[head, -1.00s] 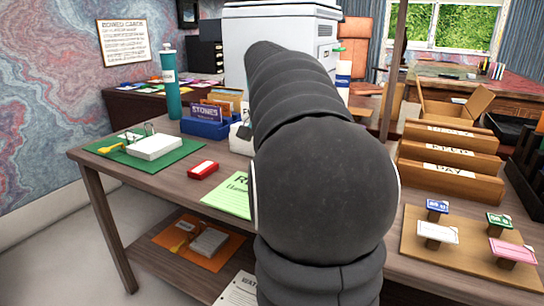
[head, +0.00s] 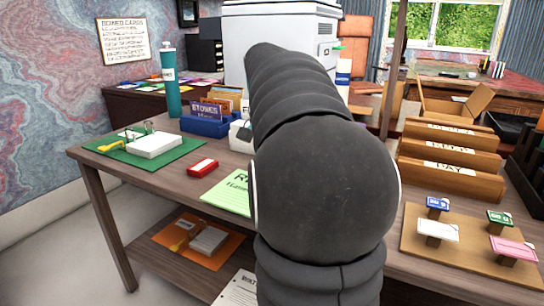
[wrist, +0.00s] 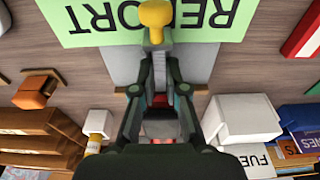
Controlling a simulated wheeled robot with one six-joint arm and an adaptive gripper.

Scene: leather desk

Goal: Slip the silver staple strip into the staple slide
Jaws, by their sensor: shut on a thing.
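My gripper (wrist: 155,58) points at the desk in the wrist view, its dark fingers shut. A small grey piece, which I take for the silver staple strip (wrist: 155,40), shows between the fingertips, mostly hidden. A yellow knob (wrist: 155,13) stands just past the tips; I cannot tell whether it belongs to the held piece. A flat grey plate (wrist: 203,64) lies below the fingers, next to the green sheet. I cannot tell whether it is part of the staple slide. In the head view my arm hides the gripper and the work area.
The green report sheet (head: 226,193) and a red box (head: 202,167) lie left of my arm. A green mat (head: 183,157) bears a white block. Wooden letter racks (head: 447,180) and a stamp board (head: 415,248) are at right. A white block (wrist: 240,120) is near the gripper.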

